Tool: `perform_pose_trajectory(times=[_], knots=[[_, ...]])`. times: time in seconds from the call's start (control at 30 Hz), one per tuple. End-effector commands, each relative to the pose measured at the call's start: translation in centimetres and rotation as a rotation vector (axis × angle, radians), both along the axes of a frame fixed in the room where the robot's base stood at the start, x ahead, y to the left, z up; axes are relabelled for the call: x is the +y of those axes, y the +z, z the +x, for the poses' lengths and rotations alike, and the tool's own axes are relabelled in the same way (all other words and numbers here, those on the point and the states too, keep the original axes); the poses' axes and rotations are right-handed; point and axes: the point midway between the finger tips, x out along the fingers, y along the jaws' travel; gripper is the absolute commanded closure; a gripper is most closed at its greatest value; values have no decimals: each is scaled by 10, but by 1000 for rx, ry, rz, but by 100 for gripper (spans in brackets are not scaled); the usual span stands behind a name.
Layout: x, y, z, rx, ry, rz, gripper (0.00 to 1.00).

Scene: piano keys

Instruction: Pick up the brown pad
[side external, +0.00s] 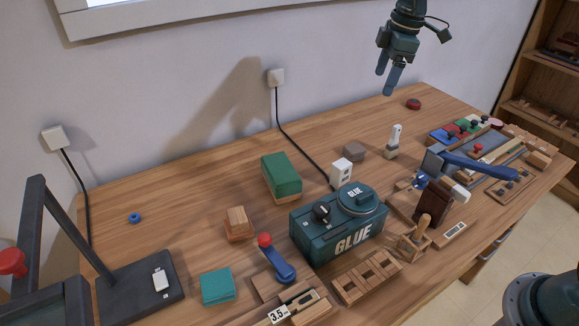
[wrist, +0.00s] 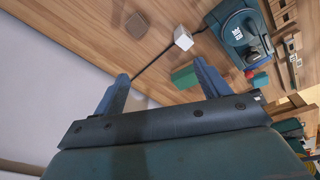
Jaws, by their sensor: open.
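A small grey-brown pad (side external: 354,151) lies flat on the wooden table, behind the white socket block. In the wrist view the pad (wrist: 137,25) is near the top edge, left of the white block, and unobstructed. My gripper (side external: 385,81) is high above the back of the table, up and to the right of the pad, and touches nothing. In the wrist view my gripper (wrist: 162,80) has its two blue fingers spread apart, with nothing held between them.
A white socket block (side external: 342,171) and the dark green glue machine (side external: 338,226) stand in front of the pad. A green block (side external: 281,177) is to its left and a white-topped bottle (side external: 393,141) to its right. A black cable (side external: 299,146) runs nearby. The table behind the pad is clear.

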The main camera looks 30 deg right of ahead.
Motion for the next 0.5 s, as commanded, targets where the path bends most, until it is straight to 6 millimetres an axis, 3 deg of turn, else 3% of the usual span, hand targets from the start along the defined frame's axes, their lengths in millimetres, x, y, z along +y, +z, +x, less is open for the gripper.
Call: perform_pose_trajectory(times=[0.2, 0.5], knots=[[-18, -44, 37, 37, 133, -4, 25], [-39, -107, 73, 74, 308, -2, 25]])
